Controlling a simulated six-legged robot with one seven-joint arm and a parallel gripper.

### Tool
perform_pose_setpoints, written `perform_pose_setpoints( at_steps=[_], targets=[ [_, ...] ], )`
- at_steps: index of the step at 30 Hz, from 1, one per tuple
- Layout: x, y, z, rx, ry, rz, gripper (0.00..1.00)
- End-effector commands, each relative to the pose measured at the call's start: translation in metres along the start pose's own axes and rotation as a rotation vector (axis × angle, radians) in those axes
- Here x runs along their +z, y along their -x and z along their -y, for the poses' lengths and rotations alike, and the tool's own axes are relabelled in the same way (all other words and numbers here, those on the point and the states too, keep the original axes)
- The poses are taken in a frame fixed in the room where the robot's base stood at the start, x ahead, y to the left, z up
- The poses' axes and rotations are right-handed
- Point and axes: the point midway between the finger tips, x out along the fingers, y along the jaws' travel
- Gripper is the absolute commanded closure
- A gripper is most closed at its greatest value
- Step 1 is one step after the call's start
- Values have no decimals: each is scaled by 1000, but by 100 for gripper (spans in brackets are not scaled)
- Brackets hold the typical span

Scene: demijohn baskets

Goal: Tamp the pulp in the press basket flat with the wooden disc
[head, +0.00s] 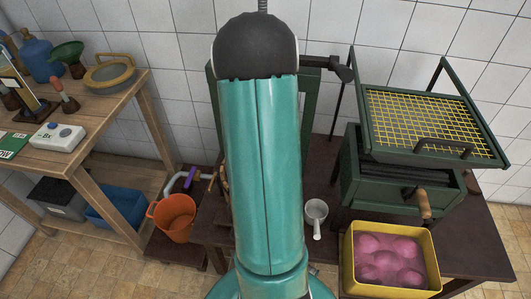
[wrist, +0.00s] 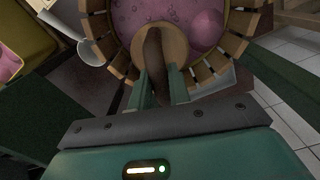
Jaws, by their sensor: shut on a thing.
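The wooden disc (wrist: 175,43) shows in the wrist view as a small tan round with a brown upright handle (wrist: 153,55). My gripper (wrist: 160,88) is shut on this handle. The disc is over or on the pink-purple pulp (wrist: 127,18) inside the slatted wooden press basket (wrist: 104,47). I cannot tell whether it touches the pulp. A rounded lump (wrist: 207,28) of pulp stands to the right of the disc. In the head view my arm hides the gripper, the disc and nearly all of the basket.
A white scoop (head: 316,213) lies on the dark table (head: 476,240), right of my arm. A yellow crate (head: 391,291) with pink contents and a green mill (head: 375,188) with a yellow grid stand further right. An orange bucket (head: 174,220) and wooden shelf (head: 100,95) are left.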

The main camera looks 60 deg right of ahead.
Motion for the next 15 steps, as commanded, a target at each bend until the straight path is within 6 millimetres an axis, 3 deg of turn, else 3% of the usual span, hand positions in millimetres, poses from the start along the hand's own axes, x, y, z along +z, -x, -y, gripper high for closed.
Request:
perform_pose_setpoints(
  at_steps=[8,15],
  targets=[
    [0,0,2,0,1,-1,100],
    [7,0,26,-1,2,-1,100]
  ],
)
